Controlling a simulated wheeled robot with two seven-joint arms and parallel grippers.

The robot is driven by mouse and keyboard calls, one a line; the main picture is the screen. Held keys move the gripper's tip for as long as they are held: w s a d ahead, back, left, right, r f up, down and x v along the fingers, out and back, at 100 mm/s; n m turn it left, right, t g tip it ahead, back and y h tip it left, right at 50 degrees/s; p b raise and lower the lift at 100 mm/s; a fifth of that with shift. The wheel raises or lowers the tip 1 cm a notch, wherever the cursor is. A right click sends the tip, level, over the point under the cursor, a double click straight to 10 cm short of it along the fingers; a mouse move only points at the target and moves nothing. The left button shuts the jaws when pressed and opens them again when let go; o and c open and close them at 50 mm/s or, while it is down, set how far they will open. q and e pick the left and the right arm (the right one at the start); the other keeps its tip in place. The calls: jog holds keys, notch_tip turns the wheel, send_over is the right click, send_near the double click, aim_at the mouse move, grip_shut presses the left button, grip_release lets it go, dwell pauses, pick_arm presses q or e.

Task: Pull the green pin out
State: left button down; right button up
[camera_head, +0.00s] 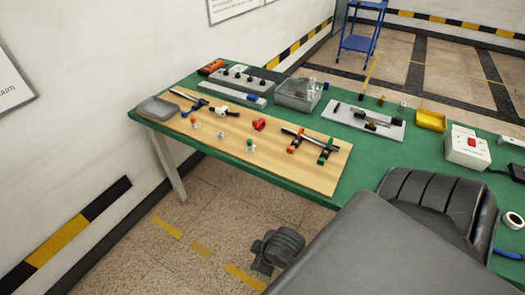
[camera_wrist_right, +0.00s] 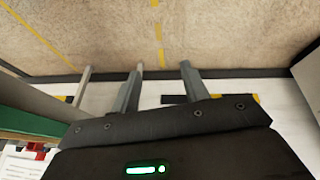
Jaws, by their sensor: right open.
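The green pin (camera_head: 250,144) is a small green-topped piece standing on the wooden board (camera_head: 300,175), near its front edge, in the head view. A similar pin with a red-orange top (camera_head: 194,123) stands to its left on the same board. My right gripper (camera_wrist_right: 162,66) shows in the right wrist view with its two grey fingers apart and nothing between them. It is away from the green pin, with floor and wall beyond it. My left gripper is not in view.
The board lies on a green table (camera_head: 365,165). A red part (camera_head: 259,124), black T-shaped pieces with red and green parts (camera_head: 326,150), a grey tray (camera_head: 158,108), a clear box (camera_head: 298,95) and a yellow bin (camera_head: 431,120) also stand there. Floor is open before the table.

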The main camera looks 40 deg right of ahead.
jog(key=w+a+r+n+t+y, duration=0.1)
jog(key=w+a+r+n+y, duration=0.15)
jog(key=w+n, duration=0.45)
jog(key=w+a+r+n+t+y, duration=0.1)
jog(key=w+a+r+n+t, duration=0.2)
jog(key=w+n, duration=0.45)
jog(key=w+a+r+n+y, duration=0.2)
jog(key=w+a+r+n, duration=0.15)
jog(key=w+n, duration=0.35)
jog(key=n+g+h, duration=0.3)
jog(key=n+g, duration=0.2)
jog(key=n, duration=1.3)
send_near(250, 140)
jog(key=shift+g, duration=0.3)
jog(key=p+x, duration=0.1)
jog(key=x, duration=0.3)
jog(key=p+x, duration=0.1)
jog(key=x, duration=0.3)
jog(key=shift+w+a+f, duration=0.15)
jog(key=shift+w+f, duration=0.1)
jog(key=shift+w, duration=0.05)
jog(key=shift+c, duration=0.2)
